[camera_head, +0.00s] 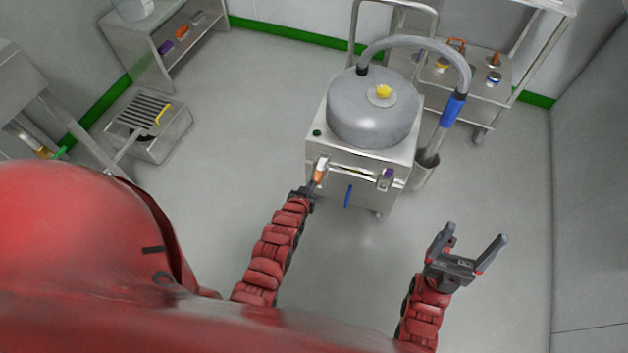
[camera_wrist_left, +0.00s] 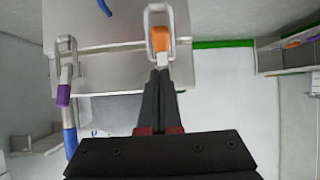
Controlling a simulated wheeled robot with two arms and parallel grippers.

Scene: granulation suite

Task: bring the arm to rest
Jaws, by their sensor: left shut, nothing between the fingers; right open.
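My left gripper (camera_head: 312,188) is shut with nothing between its fingers. Its tips are close to an orange-marked latch (camera_head: 320,173) on the front of a steel wheeled machine (camera_head: 350,158). In the left wrist view the shut fingers (camera_wrist_left: 160,75) point at the orange latch (camera_wrist_left: 158,40); whether they touch it I cannot tell. A purple-marked latch (camera_head: 387,178) is further right on the same front, and it also shows in the left wrist view (camera_wrist_left: 63,95). My right gripper (camera_head: 475,250) is open and empty over the floor at the lower right.
The machine carries a round grey lid (camera_head: 372,108) with a yellow knob and a hose with a blue grip (camera_head: 453,110). A steel shelf cart (camera_head: 490,75) stands behind it at right. A shelf unit (camera_head: 165,50) and a low steel box (camera_head: 150,125) stand at left. Floor between is clear.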

